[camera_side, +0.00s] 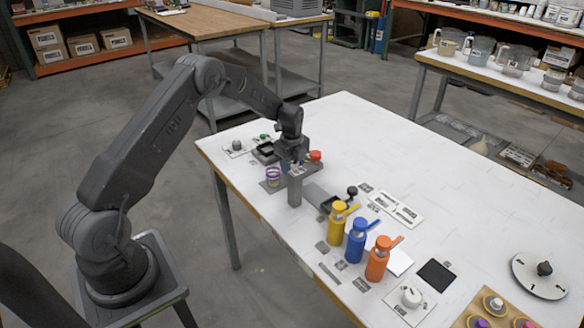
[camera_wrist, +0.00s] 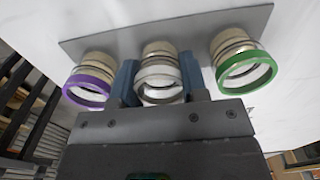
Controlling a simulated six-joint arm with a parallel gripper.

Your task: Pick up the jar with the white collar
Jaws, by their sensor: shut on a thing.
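The jar with the white collar (camera_wrist: 158,72) is the middle one of three in the wrist view. My gripper (camera_wrist: 157,64) has its two blue fingers on either side of this jar and is shut on it. A jar with a purple collar (camera_wrist: 89,88) is to the left, and a jar with a green collar (camera_wrist: 245,68) to the right. The jars line up along a grey plate (camera_wrist: 195,32). In the side view my gripper (camera_side: 291,164) is low at the table's left part and hides the white-collared jar. The purple-collared jar (camera_side: 273,174) shows beside it there.
Yellow (camera_side: 337,222), blue (camera_side: 357,240) and orange (camera_side: 378,259) bottles stand in a row on the white table (camera_side: 430,190). A grey post (camera_side: 295,190) stands close in front of my gripper. A red-topped item (camera_side: 315,156) is just right of it. The table's far right is mostly clear.

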